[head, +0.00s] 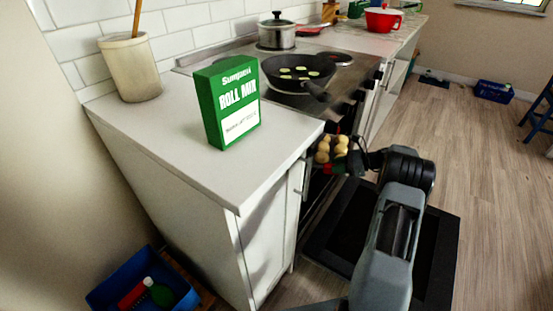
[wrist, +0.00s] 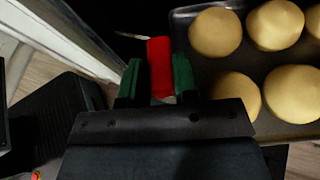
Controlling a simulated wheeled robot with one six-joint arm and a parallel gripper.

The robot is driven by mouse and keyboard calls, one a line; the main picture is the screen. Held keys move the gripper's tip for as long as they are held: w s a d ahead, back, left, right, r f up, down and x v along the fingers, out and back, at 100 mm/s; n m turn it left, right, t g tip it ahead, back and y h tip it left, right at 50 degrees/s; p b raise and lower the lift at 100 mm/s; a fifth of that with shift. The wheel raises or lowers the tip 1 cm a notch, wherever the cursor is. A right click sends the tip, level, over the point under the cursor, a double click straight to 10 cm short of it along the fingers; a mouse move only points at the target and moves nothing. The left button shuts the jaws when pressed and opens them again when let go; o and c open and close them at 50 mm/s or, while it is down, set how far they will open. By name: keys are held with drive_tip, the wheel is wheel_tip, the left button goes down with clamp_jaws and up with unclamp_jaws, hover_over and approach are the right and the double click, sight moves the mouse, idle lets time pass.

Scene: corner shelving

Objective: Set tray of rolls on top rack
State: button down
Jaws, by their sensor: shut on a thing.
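The tray (wrist: 184,24) is dark metal and carries several pale round rolls (wrist: 215,32) on the right of the wrist view. In the head view the rolls (head: 331,149) show at the oven front, just past the counter edge. My gripper (wrist: 157,75) has its green fingers closed on a red piece (wrist: 160,66) at the tray's left side, which looks like its handle. In the head view my gripper (head: 338,169) is beside the rolls, partly hidden by my arm. The open oven door (head: 430,240) lies low under my arm. The top rack cannot be made out.
A green roll mix box (head: 228,102) and a utensil crock (head: 130,68) stand on the white counter (head: 180,135). A pan (head: 297,75) and a pot (head: 277,34) are on the stove. A blue bin (head: 145,285) is at lower left. The wooden floor at right is mostly clear.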

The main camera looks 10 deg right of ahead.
drive_tip(key=w+a+b, duration=0.1)
drive_tip(key=w+a, duration=0.1)
drive_tip(key=a, duration=0.4)
drive_tip(key=w+a+b, duration=0.1)
drive_tip(key=w+a, duration=0.2)
drive_tip(key=a, duration=0.2)
drive_tip(key=w+a+b, duration=0.1)
drive_tip(key=w+a, duration=0.1)
drive_tip(key=a, duration=0.4)
drive_tip(key=shift+w+a, duration=0.25)
drive_tip(key=shift+a, duration=0.1)
drive_tip(key=a, duration=0.1)
drive_tip(key=w+a+b, duration=0.1)
drive_tip(key=a+b, duration=0.1)
drive_tip(key=a, duration=0.1)
drive_tip(key=shift+w+f, duration=0.25)
drive_tip(key=shift+w, duration=0.05)
drive_tip(key=shift+d, duration=0.1)
drive_tip(key=shift+f, duration=0.15)
drive_tip(key=c, duration=0.9)
unclamp_jaws()
